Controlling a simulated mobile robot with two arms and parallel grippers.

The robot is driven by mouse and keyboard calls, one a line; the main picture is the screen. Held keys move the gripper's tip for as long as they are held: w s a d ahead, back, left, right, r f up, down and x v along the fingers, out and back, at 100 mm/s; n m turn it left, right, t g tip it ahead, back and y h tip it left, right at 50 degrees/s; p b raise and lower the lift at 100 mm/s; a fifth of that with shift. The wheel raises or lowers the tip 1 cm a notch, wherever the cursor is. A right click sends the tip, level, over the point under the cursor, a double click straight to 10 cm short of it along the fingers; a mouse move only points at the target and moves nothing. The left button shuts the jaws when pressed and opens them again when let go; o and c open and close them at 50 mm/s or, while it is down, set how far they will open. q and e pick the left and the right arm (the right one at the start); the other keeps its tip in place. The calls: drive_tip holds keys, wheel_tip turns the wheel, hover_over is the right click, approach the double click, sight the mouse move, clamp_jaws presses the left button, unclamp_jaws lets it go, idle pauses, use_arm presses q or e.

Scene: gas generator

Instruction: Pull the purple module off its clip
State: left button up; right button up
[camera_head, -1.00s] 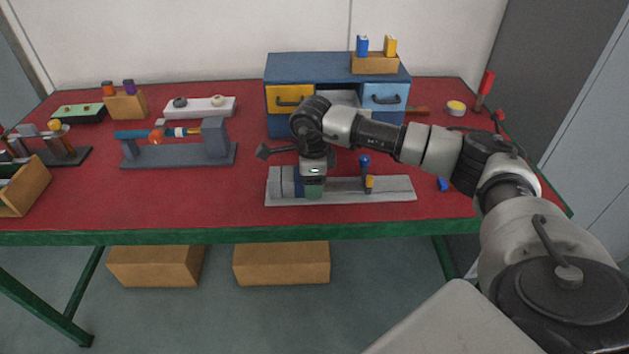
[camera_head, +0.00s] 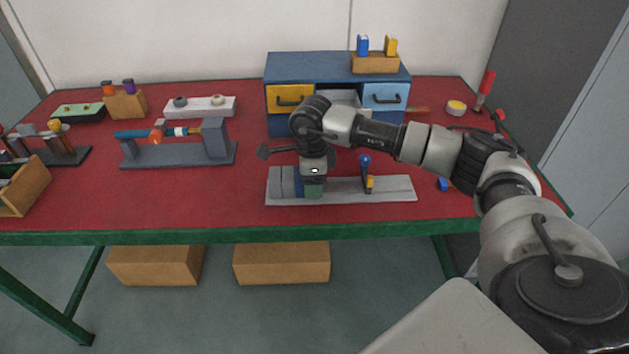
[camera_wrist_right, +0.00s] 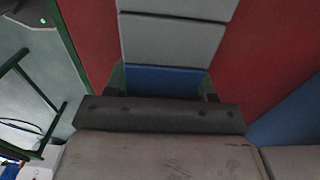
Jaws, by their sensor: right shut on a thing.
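My right gripper (camera_head: 314,182) points down over the grey rail (camera_head: 395,191). It is shut on a green block (camera_head: 314,191) seated on the rail. A dark blue block (camera_head: 299,182) stands directly left of it; it also shows in the right wrist view (camera_wrist_right: 165,79), just beyond the gripper. Grey blocks (camera_head: 280,183) stand at the rail's left end. I see no clearly purple module on the rail; the gripper may hide part of it. A small purple piece (camera_head: 129,87) stands in a wooden block at the back left. My left gripper is out of view.
A blue-handled upright with a yellow part (camera_head: 367,176) stands on the rail to the right. A drawer cabinet (camera_head: 338,68) stands behind the arm. A grey fixture (camera_head: 215,140) is to the left. Red tabletop (camera_head: 205,203) is clear left of the rail.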

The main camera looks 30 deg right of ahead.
drive_tip(key=shift+w+d+r, duration=0.15)
drive_tip(key=shift+w+r, duration=0.05)
drive_tip(key=shift+r, duration=0.5)
idle(0.4)
drive_tip(key=o, duration=1.2)
drive_tip(key=shift+s, duration=0.15)
drive_tip(key=shift+c, duration=0.2)
drive_tip(key=shift+o, duration=0.5)
drive_tip(key=shift+f, duration=0.15)
wheel_tip(320, 180, up, 7)
drive_tip(key=p, duration=0.5)
drive_tip(key=shift+s, duration=0.1)
